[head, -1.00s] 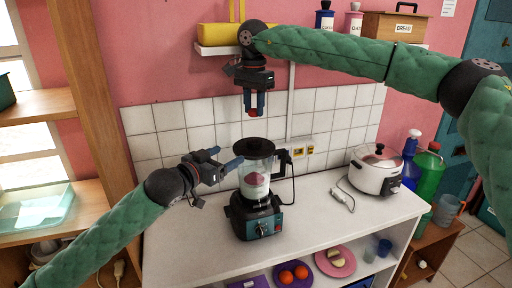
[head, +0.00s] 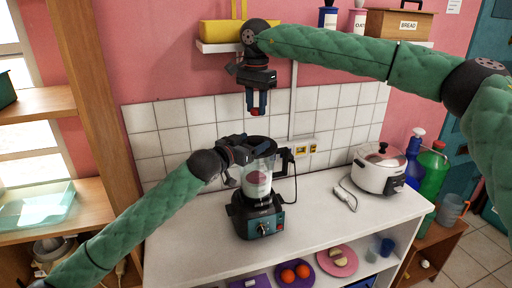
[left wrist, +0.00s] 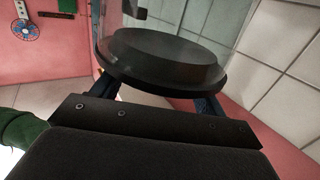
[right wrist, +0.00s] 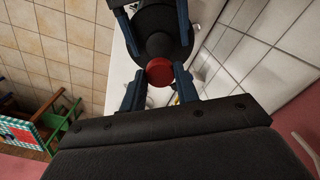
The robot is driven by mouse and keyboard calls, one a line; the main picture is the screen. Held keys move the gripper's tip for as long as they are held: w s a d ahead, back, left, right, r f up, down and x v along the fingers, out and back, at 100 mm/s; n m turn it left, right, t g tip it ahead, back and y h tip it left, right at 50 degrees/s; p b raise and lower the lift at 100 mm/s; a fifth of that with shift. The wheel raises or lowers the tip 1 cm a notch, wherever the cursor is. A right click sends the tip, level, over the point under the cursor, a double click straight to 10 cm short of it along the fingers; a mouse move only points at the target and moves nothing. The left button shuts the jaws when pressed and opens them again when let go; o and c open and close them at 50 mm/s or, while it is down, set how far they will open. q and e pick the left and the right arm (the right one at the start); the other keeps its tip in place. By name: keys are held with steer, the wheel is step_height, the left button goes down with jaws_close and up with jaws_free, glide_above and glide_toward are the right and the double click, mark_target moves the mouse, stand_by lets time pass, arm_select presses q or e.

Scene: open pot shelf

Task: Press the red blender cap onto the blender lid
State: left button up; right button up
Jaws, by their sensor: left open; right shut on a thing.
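The red blender cap (head: 255,111) sits between the fingertips of my right gripper (head: 256,106), which is shut on it. In the right wrist view the cap (right wrist: 160,72) shows red in front of the black blender lid (right wrist: 158,22). In the head view it is held above the lid with a clear gap. The blender (head: 256,220) stands upright on the counter, its clear jar (head: 257,180) topped by the black lid. My left gripper (head: 250,156) is open at the upper jar, its fingers to either side just below the lid (left wrist: 160,60). Contact cannot be told.
A white cooker (head: 380,172) stands on the white counter (head: 320,212) to the right, its plug nearby. Green and blue bottles stand farther right. A wall shelf with a yellow item is behind my right gripper. The counter's right middle is mostly free.

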arm_select(q)
steer(key=shift+w+d+f, duration=0.1)
steer(key=shift+w+d, duration=0.1)
steer(key=shift+w, duration=0.1)
arm_select(e)
steer(key=shift+f, duration=0.1)
arm_select(q)
steer(key=c, duration=1.5)
arm_select(e)
glide_above(256, 138)
steer(key=shift+s+f, duration=0.1)
steer(key=shift+f, duration=2.3)
steer(key=shift+f, duration=0.1)
steer(key=shift+f, duration=0.8)
steer(key=shift+f, duration=0.6)
